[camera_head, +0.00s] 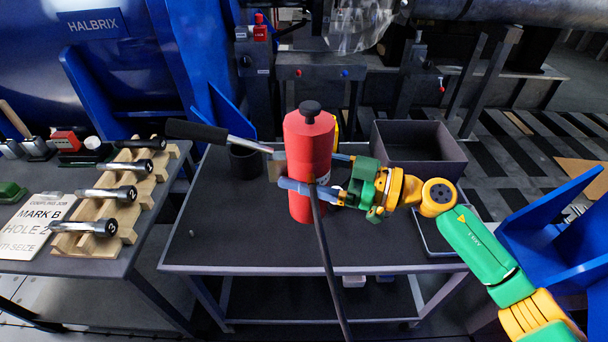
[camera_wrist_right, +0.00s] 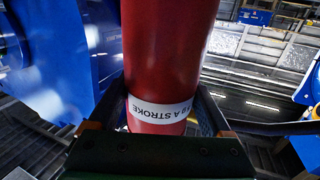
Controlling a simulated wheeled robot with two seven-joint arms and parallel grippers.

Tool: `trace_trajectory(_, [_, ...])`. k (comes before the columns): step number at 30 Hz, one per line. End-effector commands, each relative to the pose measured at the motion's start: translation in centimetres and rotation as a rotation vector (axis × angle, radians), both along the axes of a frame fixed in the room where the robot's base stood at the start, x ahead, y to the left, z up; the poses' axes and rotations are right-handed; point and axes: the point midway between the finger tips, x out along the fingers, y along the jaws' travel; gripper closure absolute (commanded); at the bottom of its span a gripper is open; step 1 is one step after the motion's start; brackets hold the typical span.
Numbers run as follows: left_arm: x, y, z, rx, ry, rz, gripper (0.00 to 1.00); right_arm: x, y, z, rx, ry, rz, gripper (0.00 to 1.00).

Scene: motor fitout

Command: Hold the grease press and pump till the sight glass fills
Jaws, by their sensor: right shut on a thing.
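The grease press (camera_head: 309,135) is a red upright cylinder with a black knob on top. It stands on the dark cart top (camera_head: 235,240). A pump lever with a black grip (camera_head: 196,131) sticks out from it to the left, tilted up. A dark hose (camera_head: 327,255) hangs down its front past the cart edge. My right gripper (camera_head: 284,176) comes from the right, its fingers closed around the press body. In the right wrist view the red body (camera_wrist_right: 168,55) fills the space between the fingers, with a white label band. I cannot make out the sight glass's fill.
A dark open bin (camera_head: 418,145) stands at the cart's back right. A side table at left holds a wooden rack (camera_head: 106,215) with several black-ended metal tools and a printed sign (camera_head: 38,222). Blue machine housings rise behind.

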Motion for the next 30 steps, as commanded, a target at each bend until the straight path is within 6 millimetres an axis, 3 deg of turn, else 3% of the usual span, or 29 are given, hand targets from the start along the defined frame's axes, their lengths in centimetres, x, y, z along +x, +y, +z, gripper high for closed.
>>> trace_trajectory(8, [0.01, -0.03, -0.16, 0.000, 0.000, 0.000, 1.00, 0.92, 0.04, 0.37, 0.007, -0.003, 0.001, 1.00])
trace_trajectory(30, [0.39, 0.49, -0.46, 0.006, -0.010, 0.008, 1.00, 0.93, 0.02, -0.33, 0.007, -0.002, 0.001, 1.00])
